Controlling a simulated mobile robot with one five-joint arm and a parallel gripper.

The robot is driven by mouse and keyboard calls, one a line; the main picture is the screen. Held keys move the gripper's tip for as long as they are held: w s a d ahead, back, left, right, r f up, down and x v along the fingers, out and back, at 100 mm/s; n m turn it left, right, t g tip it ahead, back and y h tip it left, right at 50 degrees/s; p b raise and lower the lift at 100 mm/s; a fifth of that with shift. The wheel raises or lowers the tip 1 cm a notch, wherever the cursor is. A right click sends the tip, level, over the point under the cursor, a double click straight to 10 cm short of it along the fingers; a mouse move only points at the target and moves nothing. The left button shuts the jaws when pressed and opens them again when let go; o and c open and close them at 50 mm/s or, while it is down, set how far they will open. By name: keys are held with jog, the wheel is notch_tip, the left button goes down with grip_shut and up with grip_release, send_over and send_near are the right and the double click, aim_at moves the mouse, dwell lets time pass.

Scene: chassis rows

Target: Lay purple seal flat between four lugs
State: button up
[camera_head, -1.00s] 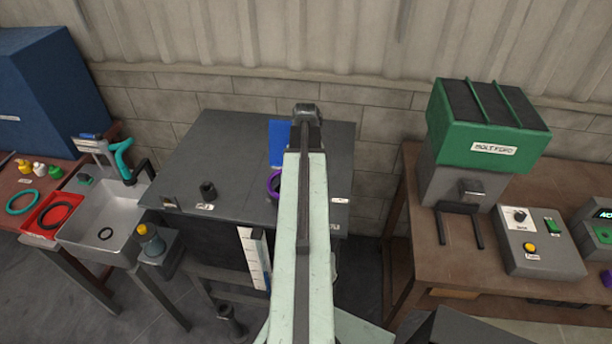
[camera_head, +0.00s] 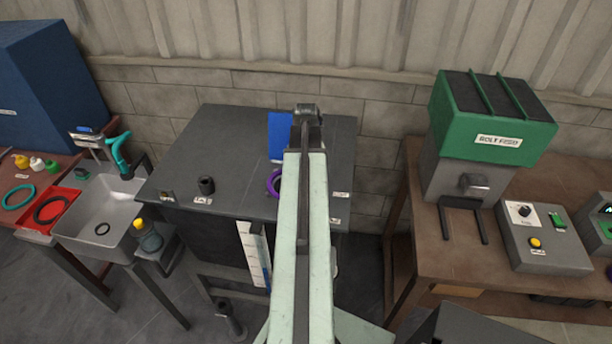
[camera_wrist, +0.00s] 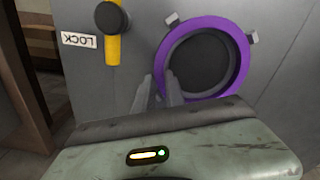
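The purple seal (camera_wrist: 239,45) is a ring around a dark round opening in a grey plate, in the wrist view. Two small grey lugs show at its outer edge, one at the upper left (camera_wrist: 171,19) and one at the upper right (camera_wrist: 253,37); other lugs are hidden. My gripper (camera_wrist: 159,80) has a finger on each side of the seal's left rim. Whether the fingers press on it, and whether the seal lies fully flat, I cannot tell. In the head view the seal (camera_head: 273,183) shows partly at the left of my arm, which hides the gripper.
A yellow handle with a black knob (camera_wrist: 112,25) stands left of the seal, beside a LOCK label (camera_wrist: 79,40). In the head view a blue panel (camera_head: 280,137) stands behind the seal on the dark bench (camera_head: 225,150). A green-topped machine (camera_head: 490,120) is at the right.

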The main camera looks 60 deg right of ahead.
jog(key=o, duration=0.3)
jog(key=shift+r, duration=0.15)
notch_tip(320, 180, up, 8)
jog(key=p, duration=0.7)
jog(key=shift+f+p, duration=0.2)
jog(key=shift+p, duration=0.2)
jog(key=shift+s, duration=0.1)
